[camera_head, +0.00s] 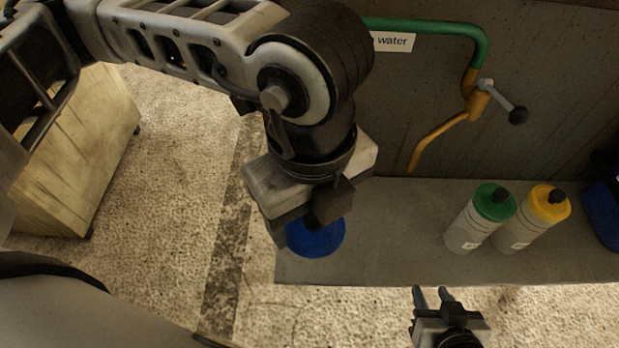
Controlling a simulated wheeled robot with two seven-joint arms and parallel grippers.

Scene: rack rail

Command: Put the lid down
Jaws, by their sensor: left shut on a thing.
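A round blue lid (325,243) shows under my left gripper (312,222), at the left end of the grey bench. My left gripper is shut on the lid; its fingers and wrist hide the lid's upper side. I cannot tell whether the lid touches the bench top or is held a little above it. My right gripper (432,297) is in front of the bench's near edge at the bottom. Its two fingers are apart with nothing between them.
A grey bench (390,235) holds a green-capped bottle (470,230) and a yellow-capped bottle (524,229). A blue container (603,212) is at the far right. A tap with a lever (480,100) hangs over the back. The bench middle is clear. A wooden cabinet (85,160) stands left.

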